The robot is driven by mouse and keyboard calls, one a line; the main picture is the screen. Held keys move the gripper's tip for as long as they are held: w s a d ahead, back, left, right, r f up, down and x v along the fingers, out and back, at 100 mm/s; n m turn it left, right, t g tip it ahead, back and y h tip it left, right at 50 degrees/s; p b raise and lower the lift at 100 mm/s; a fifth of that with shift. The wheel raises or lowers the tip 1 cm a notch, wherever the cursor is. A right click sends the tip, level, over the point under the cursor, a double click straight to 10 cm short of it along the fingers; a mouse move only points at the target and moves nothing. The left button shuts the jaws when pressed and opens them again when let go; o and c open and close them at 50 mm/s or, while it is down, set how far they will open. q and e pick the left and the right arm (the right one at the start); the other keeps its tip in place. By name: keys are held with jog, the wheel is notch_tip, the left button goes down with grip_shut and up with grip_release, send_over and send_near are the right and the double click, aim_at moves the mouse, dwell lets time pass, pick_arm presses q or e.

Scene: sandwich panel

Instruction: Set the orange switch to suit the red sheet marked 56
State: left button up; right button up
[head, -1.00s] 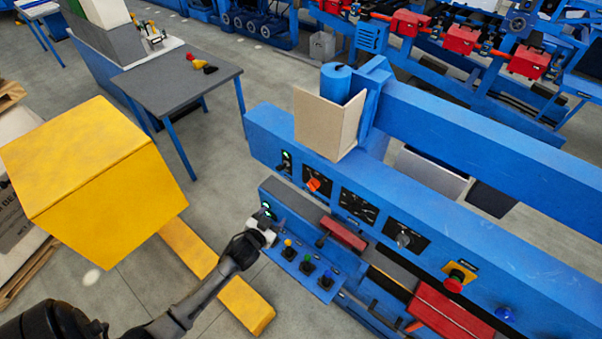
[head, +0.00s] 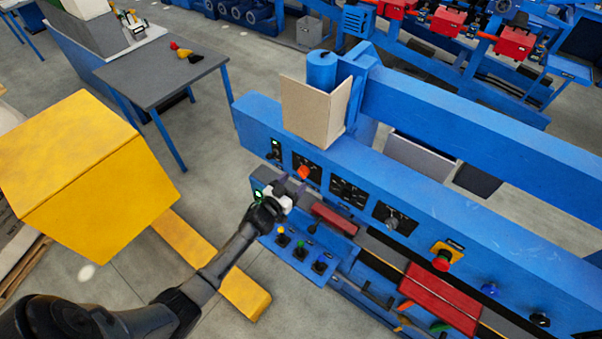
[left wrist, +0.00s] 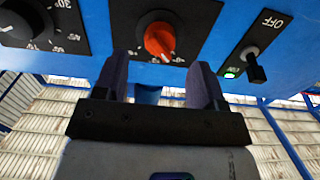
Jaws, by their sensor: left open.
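The orange switch (head: 303,173) is a rotary knob on a black dial plate on the blue panel, left of other dials. In the left wrist view the orange knob (left wrist: 160,39) shows close, just beyond and between my fingertips. Its pointer and the small numbers around it are hard to read. My left gripper (head: 292,186) is open and empty, just in front of the knob and apart from it; its two fingers show in the left wrist view (left wrist: 164,80). Red sheets (head: 440,298) lie on the machine bed at the right; no marking is legible. My right gripper is not in view.
A black toggle marked OFF (left wrist: 254,66) with a green light stands beside the dial. Another dial (head: 347,191) is to its right. A red emergency button (head: 441,262) is further right. A cardboard piece (head: 312,112) stands above the panel.

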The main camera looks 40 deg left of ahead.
aim_at(300, 175)
pick_arm(q)
jog(key=shift+w+a, duration=0.1)
jog(key=shift+w, duration=2.2)
jog(key=shift+c, duration=0.3)
jog(key=c, duration=0.9)
jog(key=shift+o, duration=0.2)
